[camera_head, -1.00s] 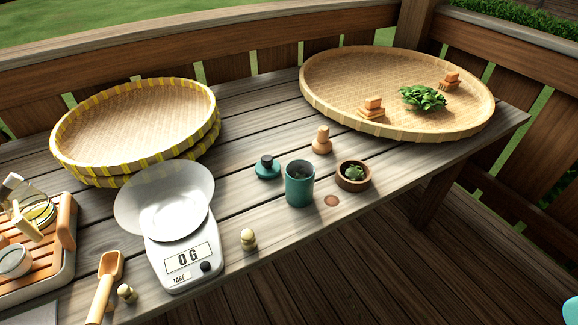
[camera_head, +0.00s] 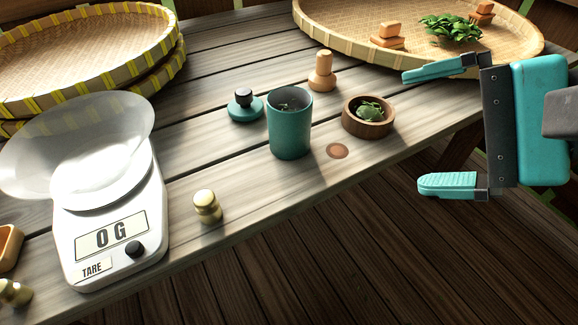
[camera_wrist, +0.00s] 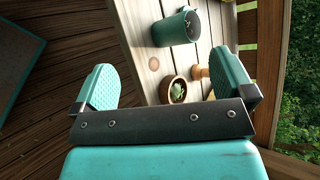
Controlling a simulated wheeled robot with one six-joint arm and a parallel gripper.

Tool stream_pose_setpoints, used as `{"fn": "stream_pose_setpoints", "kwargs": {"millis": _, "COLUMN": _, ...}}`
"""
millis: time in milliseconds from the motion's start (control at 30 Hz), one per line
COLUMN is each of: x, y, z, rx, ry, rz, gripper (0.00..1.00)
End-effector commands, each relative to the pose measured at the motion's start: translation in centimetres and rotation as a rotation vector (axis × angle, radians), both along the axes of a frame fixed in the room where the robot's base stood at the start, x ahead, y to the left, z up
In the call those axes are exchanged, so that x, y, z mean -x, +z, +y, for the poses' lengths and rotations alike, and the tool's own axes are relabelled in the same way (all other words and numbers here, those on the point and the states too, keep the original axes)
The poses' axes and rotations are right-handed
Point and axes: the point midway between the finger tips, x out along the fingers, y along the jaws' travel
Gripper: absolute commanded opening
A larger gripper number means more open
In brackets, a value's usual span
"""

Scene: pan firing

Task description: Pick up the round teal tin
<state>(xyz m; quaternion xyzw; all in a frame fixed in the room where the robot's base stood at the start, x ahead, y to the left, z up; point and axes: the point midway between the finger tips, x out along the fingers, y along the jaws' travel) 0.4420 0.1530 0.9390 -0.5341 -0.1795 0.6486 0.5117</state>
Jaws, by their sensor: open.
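The round teal tin (camera_head: 289,130) stands upright and open on the wooden table, with some dark leafy bits inside. Its teal lid (camera_head: 245,108) with a black knob lies beside it to the left. My gripper (camera_head: 445,125) is open and empty at the right, apart from the tin, with its fingers pointing left. In the wrist view the tin (camera_wrist: 172,30) shows above and between the open fingers (camera_wrist: 170,85), some way off.
A wooden bowl (camera_head: 347,117) with green leaves stands just right of the tin. A wooden stamp-like piece (camera_head: 322,78) stands behind. A white scale (camera_head: 75,235) and brass knob (camera_head: 207,207) are left. A large woven tray (camera_head: 350,50) lies behind.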

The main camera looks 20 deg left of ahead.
Motion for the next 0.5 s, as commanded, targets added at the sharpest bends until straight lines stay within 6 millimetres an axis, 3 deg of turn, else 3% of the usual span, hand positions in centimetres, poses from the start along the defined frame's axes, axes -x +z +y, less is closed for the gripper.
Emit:
{"fn": "stream_pose_setpoints", "kwargs": {"millis": 33, "x": -0.6, "y": -3.9, "z": 0.6, "rx": -0.083, "ry": -0.077, "rz": 0.107, "gripper": 1.0}}
{"fn": "stream_pose_setpoints", "kwargs": {"millis": 100, "x": -1.5, "y": -5.5, "z": 1.4, "rx": -0.206, "ry": -0.18, "rz": 0.265, "gripper": 1.0}}
{"fn": "stream_pose_setpoints", "kwargs": {"millis": 300, "x": -4.0, "y": -8.5, "z": 2.2, "rx": -0.513, "ry": -0.391, "rz": 0.693, "gripper": 1.0}}
{"fn": "stream_pose_setpoints", "kwargs": {"millis": 500, "x": -5.5, "y": -9.4, "z": 2.0, "rx": -0.679, "ry": -0.476, "rz": 0.938, "gripper": 1.0}}
